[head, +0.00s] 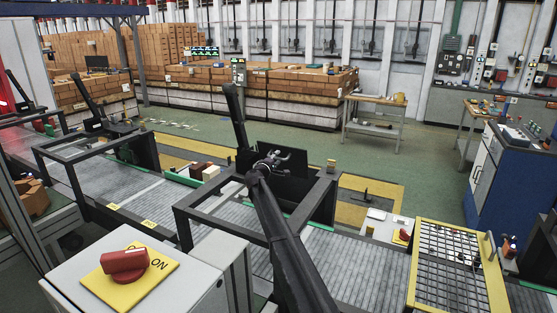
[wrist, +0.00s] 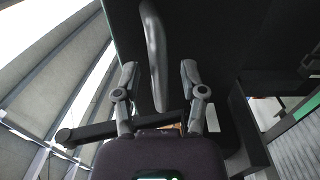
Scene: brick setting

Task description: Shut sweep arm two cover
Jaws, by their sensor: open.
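A dark panel (wrist: 225,60), which looks like a cover, fills much of the wrist view. A curved grey handle (wrist: 154,55) stands out in front of it. In the head view a dark panel (head: 292,184) stands at the back of the nearest black frame over the conveyor, partly hidden by my arm. A long black sweep arm (head: 236,112) rises beside it. No label shows which sweep arm is number two. My gripper (head: 283,157) is open, and in the wrist view its fingers (wrist: 158,72) are on either side of the handle; contact cannot be told.
The grey roller conveyor (head: 135,194) runs across below, with more black frames and sweep arms (head: 88,97) at left. A yellow-edged mesh guard (head: 415,262) is at right. A box with a red switch (head: 126,262) is near left. Green floor (head: 350,150) is open behind.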

